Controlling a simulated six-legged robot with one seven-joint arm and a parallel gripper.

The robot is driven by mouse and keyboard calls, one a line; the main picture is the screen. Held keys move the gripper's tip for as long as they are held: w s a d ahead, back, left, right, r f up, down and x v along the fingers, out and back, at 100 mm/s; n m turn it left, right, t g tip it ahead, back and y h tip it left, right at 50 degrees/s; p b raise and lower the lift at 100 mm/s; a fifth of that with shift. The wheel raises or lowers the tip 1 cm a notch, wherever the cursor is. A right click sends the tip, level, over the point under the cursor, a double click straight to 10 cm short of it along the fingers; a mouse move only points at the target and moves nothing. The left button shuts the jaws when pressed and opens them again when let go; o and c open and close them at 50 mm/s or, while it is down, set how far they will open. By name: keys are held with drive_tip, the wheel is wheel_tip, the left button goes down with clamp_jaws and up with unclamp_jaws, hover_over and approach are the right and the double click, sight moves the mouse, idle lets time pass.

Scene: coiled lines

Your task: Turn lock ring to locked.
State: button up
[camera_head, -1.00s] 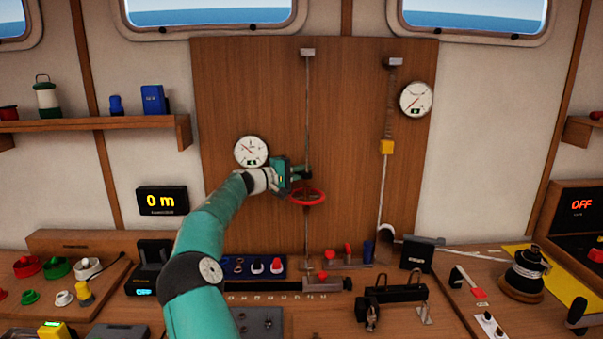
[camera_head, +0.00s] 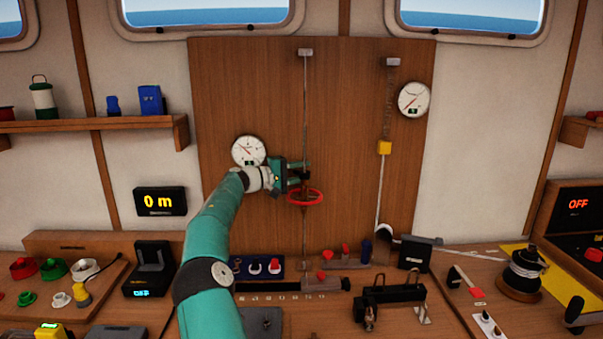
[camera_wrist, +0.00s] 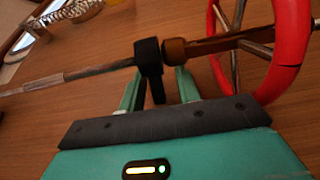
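A thin vertical rod (camera_head: 305,110) runs down the wooden panel and carries a red handwheel (camera_head: 305,196). In the wrist view the rod (camera_wrist: 70,77) lies sideways, with a black ring (camera_wrist: 148,57) around it, a brown fitting (camera_wrist: 190,48) beside that and the red wheel (camera_wrist: 290,60) at right. The black ring may be the lock ring; no lock marking is readable. My gripper (camera_head: 304,174) is at the rod just above the wheel. In the wrist view its fingers (camera_wrist: 160,85) stand apart, with a black tab under the ring between them. Contact cannot be told.
A round gauge (camera_head: 249,151) sits on the panel just left of my gripper. The bench below holds a blue tray (camera_head: 257,267) and a black clamp frame (camera_head: 392,294).

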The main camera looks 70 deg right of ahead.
drive_tip(key=v, duration=1.3)
drive_tip(key=shift+w+a, duration=0.2)
drive_tip(key=shift+a, duration=0.1)
